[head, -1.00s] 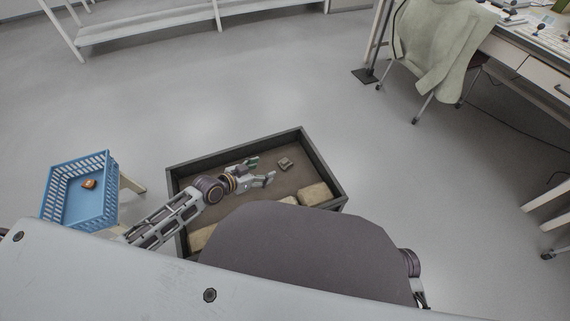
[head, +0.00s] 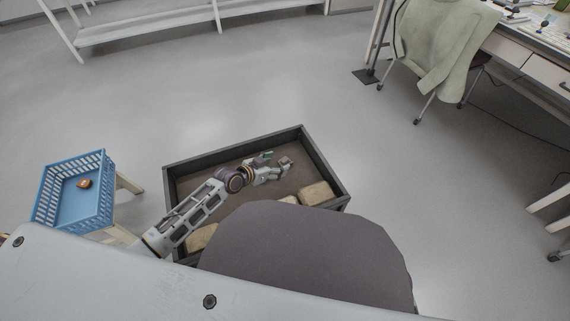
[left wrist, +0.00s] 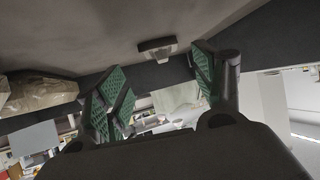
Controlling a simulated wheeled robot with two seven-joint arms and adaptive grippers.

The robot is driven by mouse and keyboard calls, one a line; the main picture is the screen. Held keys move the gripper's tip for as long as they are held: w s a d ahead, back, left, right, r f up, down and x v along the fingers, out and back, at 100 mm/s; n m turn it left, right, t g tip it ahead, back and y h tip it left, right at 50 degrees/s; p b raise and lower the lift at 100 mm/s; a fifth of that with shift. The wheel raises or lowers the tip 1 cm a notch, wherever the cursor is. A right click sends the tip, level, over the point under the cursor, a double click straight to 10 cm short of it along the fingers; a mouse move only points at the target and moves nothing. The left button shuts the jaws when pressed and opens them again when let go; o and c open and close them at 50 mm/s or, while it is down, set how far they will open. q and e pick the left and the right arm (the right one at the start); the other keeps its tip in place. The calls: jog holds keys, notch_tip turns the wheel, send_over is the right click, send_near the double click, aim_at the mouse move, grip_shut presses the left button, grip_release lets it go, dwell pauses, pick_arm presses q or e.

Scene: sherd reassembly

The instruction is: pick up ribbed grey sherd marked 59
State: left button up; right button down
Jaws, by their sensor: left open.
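A small grey-brown sherd (head: 286,161) lies on the floor of a dark-rimmed tray, towards its far right part. Its ribs and mark are too small to read. My left gripper (head: 277,165) is open just left of the sherd, its two fingers spread towards it. In the left wrist view, the sherd (left wrist: 157,46) shows ahead, in the gap between the green-padded fingers (left wrist: 160,76), with nothing held. Whether a finger touches it I cannot tell. My right gripper is not in view.
The tray's dark wall (head: 325,170) stands close right of the sherd. Pale tan blocks (head: 316,193) lie along the tray's near side. A blue basket (head: 45,213) at left holds an orange-brown piece (head: 84,184). Open floor surrounds the tray's far side.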

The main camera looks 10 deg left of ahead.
aim_at(283, 162)
pick_arm(q)
jog(key=shift+w, duration=0.1)
dwell(0.3)
jog(key=shift+b+x, duration=1.1)
jog(key=shift+x, duration=0.4)
jog(key=shift+b+x, duration=0.45)
jog(key=shift+x, duration=0.55)
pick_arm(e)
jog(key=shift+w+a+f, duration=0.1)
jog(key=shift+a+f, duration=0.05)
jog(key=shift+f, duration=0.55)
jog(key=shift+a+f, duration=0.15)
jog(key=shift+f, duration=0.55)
pick_arm(q)
jog(key=shift+a+f, duration=0.15)
jog(key=shift+f, duration=0.1)
